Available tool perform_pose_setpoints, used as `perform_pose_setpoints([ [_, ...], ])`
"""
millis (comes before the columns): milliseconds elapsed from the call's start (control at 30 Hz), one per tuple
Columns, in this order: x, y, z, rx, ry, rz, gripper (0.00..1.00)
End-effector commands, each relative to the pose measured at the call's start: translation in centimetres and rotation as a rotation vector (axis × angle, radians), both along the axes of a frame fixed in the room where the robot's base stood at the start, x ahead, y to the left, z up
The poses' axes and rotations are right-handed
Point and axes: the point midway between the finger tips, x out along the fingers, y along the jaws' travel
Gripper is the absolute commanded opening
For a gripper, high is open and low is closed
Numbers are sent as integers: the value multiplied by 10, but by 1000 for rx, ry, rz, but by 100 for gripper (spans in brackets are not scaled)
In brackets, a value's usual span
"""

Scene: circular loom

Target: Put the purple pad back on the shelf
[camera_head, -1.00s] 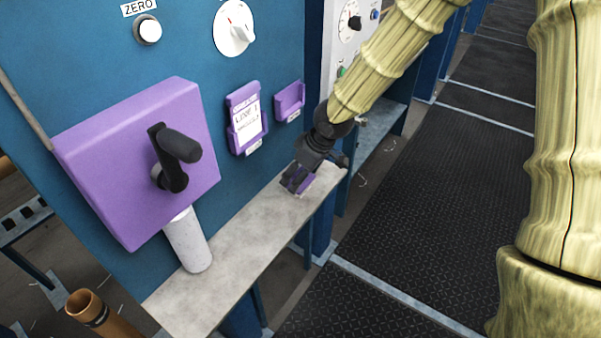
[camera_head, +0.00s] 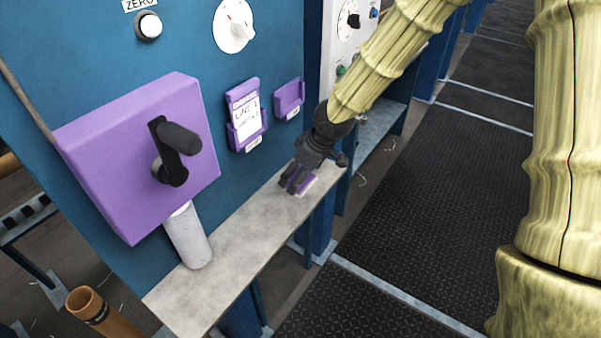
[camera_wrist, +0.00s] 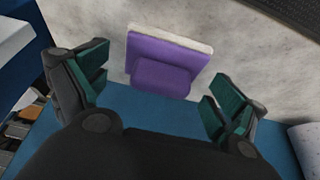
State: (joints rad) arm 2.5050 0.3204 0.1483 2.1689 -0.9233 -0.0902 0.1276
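The purple pad (camera_wrist: 160,65), a square block with a pale edge layer and a smaller raised purple block, appears to lie on the grey shelf (camera_head: 232,232) below the blue panel. It also shows in the head view (camera_head: 307,183), partly hidden by my gripper (camera_head: 296,180), near the shelf's far right end. In the wrist view my gripper (camera_wrist: 160,92) is open. Its green-lined fingers stand apart on either side of the pad, with a gap on both sides.
A purple box (camera_head: 125,160) with a black crank handle (camera_head: 175,150) sticks out from the panel at left. A white cylinder (camera_head: 188,238) stands under it at the shelf. A purple card holder (camera_head: 246,115) and a small purple holder (camera_head: 289,98) hang above. The shelf's middle is clear.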

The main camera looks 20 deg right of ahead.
Motion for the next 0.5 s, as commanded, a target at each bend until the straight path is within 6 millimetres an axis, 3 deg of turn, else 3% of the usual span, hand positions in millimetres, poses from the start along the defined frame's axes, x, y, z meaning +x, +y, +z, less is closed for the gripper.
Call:
perform_pose_setpoints([
  [500,-2,-2,10,0,-2,1,100],
])
